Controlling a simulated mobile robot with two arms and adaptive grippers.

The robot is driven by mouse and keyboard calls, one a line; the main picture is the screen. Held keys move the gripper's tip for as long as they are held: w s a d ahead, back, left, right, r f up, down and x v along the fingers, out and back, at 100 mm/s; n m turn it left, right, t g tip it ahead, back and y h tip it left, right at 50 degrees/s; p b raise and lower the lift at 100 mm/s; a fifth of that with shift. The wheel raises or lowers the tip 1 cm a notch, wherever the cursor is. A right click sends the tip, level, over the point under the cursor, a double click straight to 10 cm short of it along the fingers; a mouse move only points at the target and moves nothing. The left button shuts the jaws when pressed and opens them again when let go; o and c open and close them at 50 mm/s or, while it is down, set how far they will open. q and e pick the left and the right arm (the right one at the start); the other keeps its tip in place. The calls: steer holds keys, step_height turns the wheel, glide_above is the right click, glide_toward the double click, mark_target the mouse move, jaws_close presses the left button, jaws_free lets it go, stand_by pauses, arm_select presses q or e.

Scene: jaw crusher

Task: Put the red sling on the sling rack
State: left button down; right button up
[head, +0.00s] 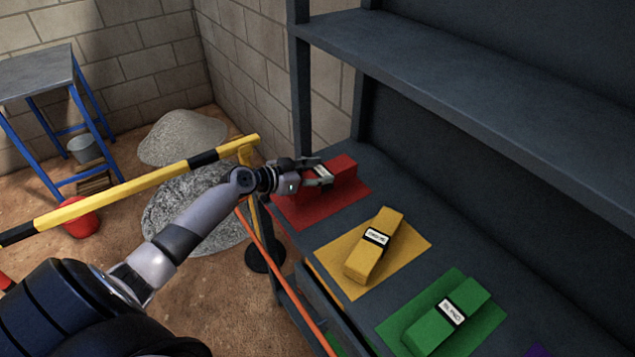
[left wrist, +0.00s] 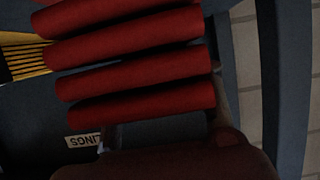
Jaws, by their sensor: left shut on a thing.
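The red sling (head: 344,170) is a red folded bundle at the red mat (head: 318,208), on the far end of the dark sling rack (head: 362,152). My left gripper (head: 324,176) is shut on it, reaching in from the left. I cannot tell whether the sling rests on the mat or is just above it. In the left wrist view the sling (left wrist: 135,60) fills the upper middle as several thick red folds. There a white label reading "SLINGS" (left wrist: 84,141) shows upside down. My right gripper is not in view.
A yellow sling (head: 372,250) lies on a yellow mat (head: 338,270), and a green sling (head: 450,312) on a green mat (head: 398,328). A rack upright (head: 300,90) and upper shelf (head: 440,75) stand close by. A yellow-black barrier bar (head: 130,187) passes behind my left arm.

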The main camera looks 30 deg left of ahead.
arm_select(q)
step_height(320, 180, down, 3)
steer(key=shift+f, duration=0.15)
steer(key=c, duration=0.8)
jaws_free()
steer(key=shift+f, duration=0.1)
steer(key=shift+c, duration=0.2)
steer(key=b+v, duration=0.2)
steer(key=v, duration=0.8)
steer(key=shift+s+a, duration=0.15)
steer(key=shift+s, duration=0.2)
steer(key=shift+s+a+r, duration=0.2)
steer(key=shift+s+r, duration=0.25)
steer(key=shift+s, duration=0.1)
